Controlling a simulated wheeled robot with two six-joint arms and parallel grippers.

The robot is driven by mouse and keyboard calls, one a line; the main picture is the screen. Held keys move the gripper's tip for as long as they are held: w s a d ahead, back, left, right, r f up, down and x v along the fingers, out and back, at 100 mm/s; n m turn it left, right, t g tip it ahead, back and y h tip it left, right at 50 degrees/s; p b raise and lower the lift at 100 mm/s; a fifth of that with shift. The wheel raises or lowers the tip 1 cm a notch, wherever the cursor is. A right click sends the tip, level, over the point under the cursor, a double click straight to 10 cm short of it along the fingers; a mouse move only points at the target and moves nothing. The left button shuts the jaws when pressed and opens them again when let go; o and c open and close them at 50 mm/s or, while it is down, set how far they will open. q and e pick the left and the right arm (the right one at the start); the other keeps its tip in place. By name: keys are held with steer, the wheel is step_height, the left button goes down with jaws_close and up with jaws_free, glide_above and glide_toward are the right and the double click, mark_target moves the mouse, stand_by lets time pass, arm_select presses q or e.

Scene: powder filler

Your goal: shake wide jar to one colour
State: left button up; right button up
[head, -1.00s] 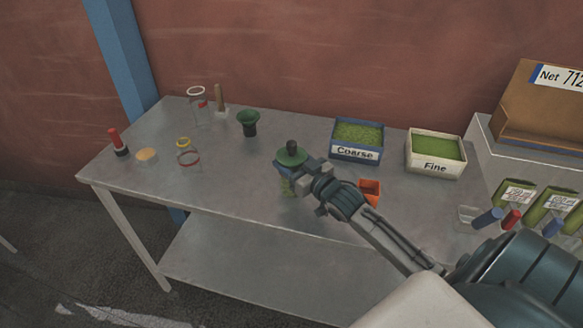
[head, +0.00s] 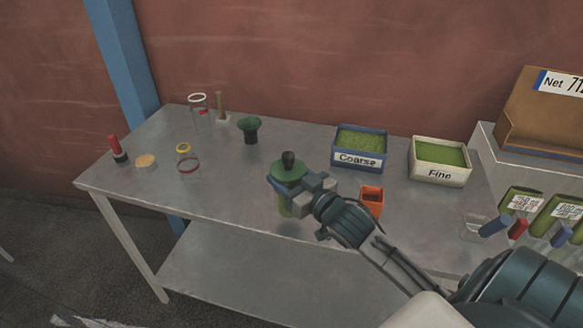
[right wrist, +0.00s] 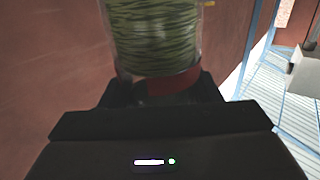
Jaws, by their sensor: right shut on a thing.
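My right gripper (head: 294,190) is shut on the wide jar (head: 285,207), a clear jar with green powder in it. The jar looks near upright above the table, with a dark green lid (head: 289,173) and dark knob on top. In the right wrist view the jar (right wrist: 153,38) fills the top middle, and its powder shows dark and light green streaks, not one even colour. A red band (right wrist: 175,83) is around it by the jaws. Part of the jar is hidden behind the gripper in the head view. My left gripper is not in view.
The Coarse box (head: 359,163) and Fine box (head: 440,172) stand at the back right, with an orange container (head: 371,200) in front. A dark green funnel (head: 249,128), clear jars (head: 199,112) and a red-topped tool (head: 117,148) are left. The front left tabletop is clear.

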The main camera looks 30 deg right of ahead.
steer(key=s+a+b, duration=0.2)
steer(key=s+a, duration=0.3)
step_height(320, 180, up, 11)
steer(key=s+p, duration=0.1)
steer(key=p, duration=1)
steer(key=shift+a, duration=0.2)
steer(key=shift+f, duration=0.1)
